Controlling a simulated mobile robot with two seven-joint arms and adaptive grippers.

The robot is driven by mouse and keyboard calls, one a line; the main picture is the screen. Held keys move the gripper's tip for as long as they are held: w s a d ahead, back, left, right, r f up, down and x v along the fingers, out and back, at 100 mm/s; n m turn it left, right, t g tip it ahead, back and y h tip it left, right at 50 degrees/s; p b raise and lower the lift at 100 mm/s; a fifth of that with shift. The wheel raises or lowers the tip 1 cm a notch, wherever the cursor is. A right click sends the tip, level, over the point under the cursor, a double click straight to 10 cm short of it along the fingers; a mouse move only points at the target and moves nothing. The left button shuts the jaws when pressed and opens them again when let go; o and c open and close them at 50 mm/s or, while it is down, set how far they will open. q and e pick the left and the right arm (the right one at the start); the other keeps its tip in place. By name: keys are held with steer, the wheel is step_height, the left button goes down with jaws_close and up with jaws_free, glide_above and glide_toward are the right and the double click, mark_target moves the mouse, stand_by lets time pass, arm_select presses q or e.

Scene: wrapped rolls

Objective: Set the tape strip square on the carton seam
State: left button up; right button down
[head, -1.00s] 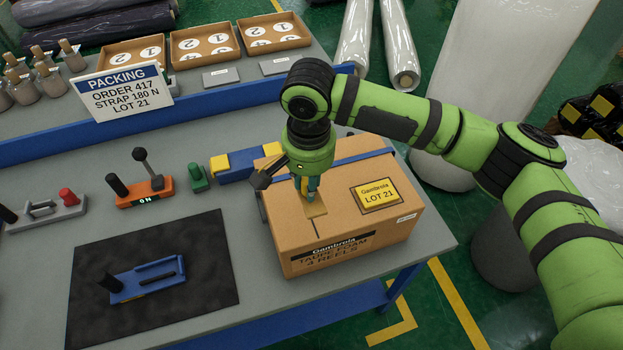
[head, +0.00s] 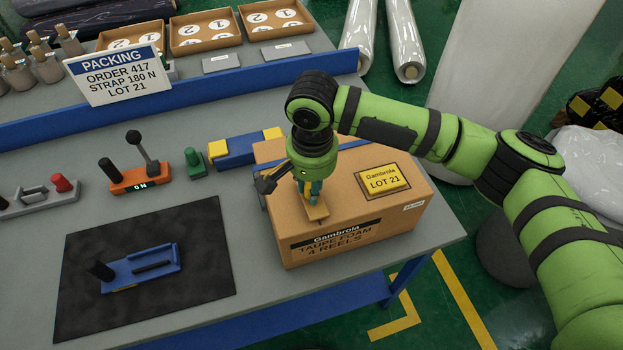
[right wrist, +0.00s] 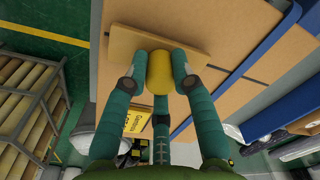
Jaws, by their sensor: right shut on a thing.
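The carton (head: 362,222) is a brown box on the right end of the bench, with a yellow "LOT 21" label on top. My right gripper (head: 313,190) is over the left part of its top. It is shut on the yellow grip of the tape strip (head: 318,212), a flat tan piece near the carton's front top edge. In the right wrist view, the teal fingers (right wrist: 159,72) close around the yellow grip below the tape strip (right wrist: 150,42). I cannot tell whether strip and carton touch. My left gripper is out of view.
A blue tool (head: 143,267) lies on a black mat (head: 205,290) at the front left. An orange lever unit (head: 135,180), a green piece (head: 193,163) and a blue-yellow block (head: 240,150) stand left of the carton. A packing sign (head: 118,75) stands behind them.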

stand_by(0.5)
steer(key=shift+f, duration=0.35)
steer(key=c, duration=1)
jaws_free()
steer(key=shift+o, duration=0.2)
steer(key=shift+r, duration=0.1)
step_height(320, 180, up, 12)
steer(key=shift+s, duration=0.3)
